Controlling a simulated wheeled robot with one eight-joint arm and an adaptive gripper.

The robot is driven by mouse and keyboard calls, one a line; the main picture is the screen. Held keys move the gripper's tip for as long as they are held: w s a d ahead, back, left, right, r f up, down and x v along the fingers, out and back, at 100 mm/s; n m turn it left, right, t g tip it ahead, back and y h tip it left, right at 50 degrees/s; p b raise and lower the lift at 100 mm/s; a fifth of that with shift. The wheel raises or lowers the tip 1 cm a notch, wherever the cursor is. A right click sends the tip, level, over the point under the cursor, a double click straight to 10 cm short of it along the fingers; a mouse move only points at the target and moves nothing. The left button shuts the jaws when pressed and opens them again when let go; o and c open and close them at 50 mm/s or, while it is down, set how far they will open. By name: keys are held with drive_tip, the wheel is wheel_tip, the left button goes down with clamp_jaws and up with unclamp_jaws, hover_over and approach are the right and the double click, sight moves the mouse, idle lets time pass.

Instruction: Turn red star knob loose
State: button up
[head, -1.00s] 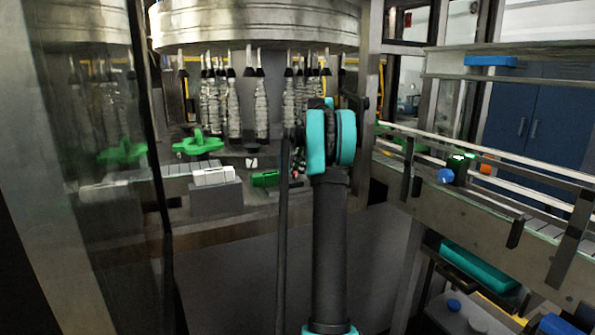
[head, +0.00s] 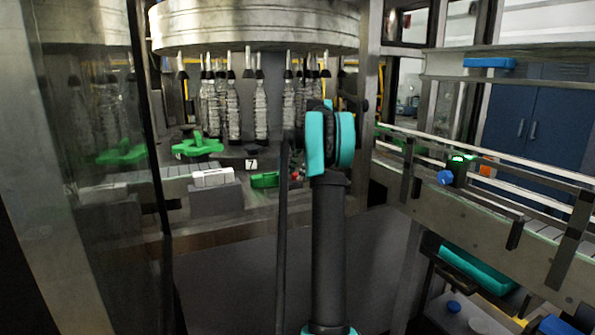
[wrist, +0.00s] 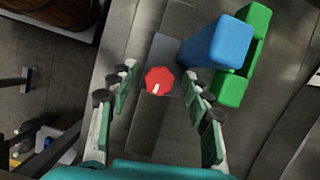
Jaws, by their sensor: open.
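The red star knob (wrist: 158,80) shows in the wrist view as a small red faceted piece with a white mark, on a grey plate. My gripper (wrist: 160,73) is open, with one green-padded finger to the left of the knob and one to the right. Gaps show between the knob and both fingers, so neither appears to touch it. In the head view a small red spot (head: 296,175), probably the knob, shows just left of my arm. My arm hides most of the gripper there.
A blue block (wrist: 217,43) and a green bracket (wrist: 247,55) stand close to the right finger. Bottles hang from a round carousel (head: 255,25) above the work area. A green star-shaped part (head: 197,146) lies left. A conveyor rail (head: 480,210) runs along the right.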

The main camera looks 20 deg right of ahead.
drive_tip(key=v, duration=1.2)
